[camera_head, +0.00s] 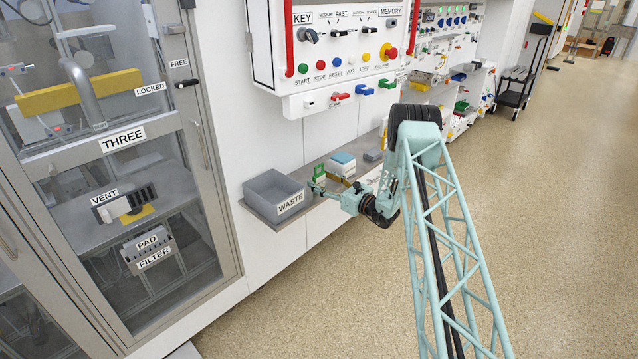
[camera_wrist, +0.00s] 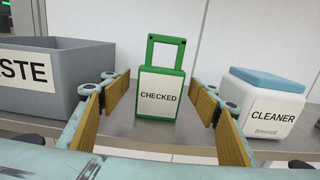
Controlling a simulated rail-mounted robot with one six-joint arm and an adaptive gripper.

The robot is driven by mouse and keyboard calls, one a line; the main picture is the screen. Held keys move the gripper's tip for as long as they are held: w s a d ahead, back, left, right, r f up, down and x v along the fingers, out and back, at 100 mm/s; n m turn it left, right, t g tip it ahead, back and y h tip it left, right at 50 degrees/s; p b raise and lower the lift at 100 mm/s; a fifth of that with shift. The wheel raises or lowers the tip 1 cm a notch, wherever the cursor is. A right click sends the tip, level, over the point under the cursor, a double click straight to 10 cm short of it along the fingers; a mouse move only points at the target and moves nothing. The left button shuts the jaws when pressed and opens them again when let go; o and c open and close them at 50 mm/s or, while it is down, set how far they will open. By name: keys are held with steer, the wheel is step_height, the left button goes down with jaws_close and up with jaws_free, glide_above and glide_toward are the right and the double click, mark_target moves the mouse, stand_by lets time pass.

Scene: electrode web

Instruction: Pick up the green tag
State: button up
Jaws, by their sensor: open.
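The green tag (camera_wrist: 160,92) stands upright on the grey shelf in the wrist view. It has a green frame with an open loop handle on top and a white face reading CHECKED. In the head view the tag (camera_head: 319,174) is small, just beyond my gripper. My gripper (camera_wrist: 162,105) is open, with its two wood-coloured finger pads to the left and right of the tag. The pads look apart from the tag, with a gap on each side. In the head view my gripper (camera_head: 322,188) is at the shelf, partly hard to make out.
A grey WASTE bin (camera_wrist: 50,75) stands left of the tag. A white CLEANER box with a blue top (camera_wrist: 265,105) stands to the right. The shelf (camera_wrist: 135,128) is bare around the tag, with a pale wall behind. A control panel (camera_head: 345,60) hangs above the shelf.

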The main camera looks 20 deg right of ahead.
steer(key=shift+w+a, duration=0.2)
steer(key=shift+w, duration=0.4)
steer(key=c, duration=1)
